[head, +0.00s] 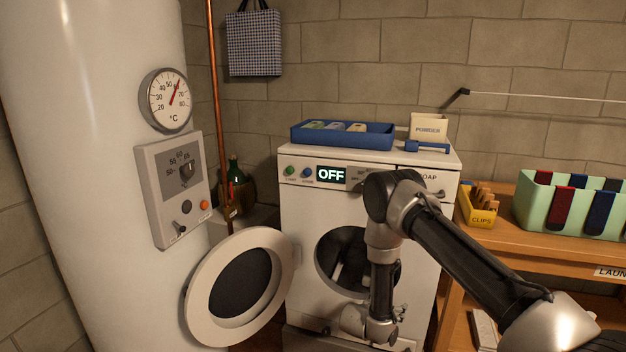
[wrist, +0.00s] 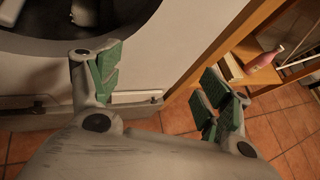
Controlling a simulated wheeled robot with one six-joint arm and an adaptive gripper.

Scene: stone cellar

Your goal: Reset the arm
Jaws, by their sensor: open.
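My arm reaches across the front of a white washing machine (head: 308,208), bent with its forearm hanging down before the drum opening. In the wrist view my gripper (wrist: 160,92) is open, its green-padded fingers wide apart with nothing between them. It is close to the lower front of the machine, beside the dark drum opening (wrist: 60,38). In the head view the fingers are mostly hidden behind my wrist. The machine's round door (head: 201,306) stands open to the left. The display (head: 331,175) reads OFF.
A white boiler (head: 90,120) with a dial stands at the left. A blue tray (head: 345,142) and a powder box (head: 428,125) sit on the machine. A wooden table (head: 535,235) at the right holds a clips box (head: 479,212) and a green bin (head: 535,207). Tiled floor (wrist: 290,125) shows below.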

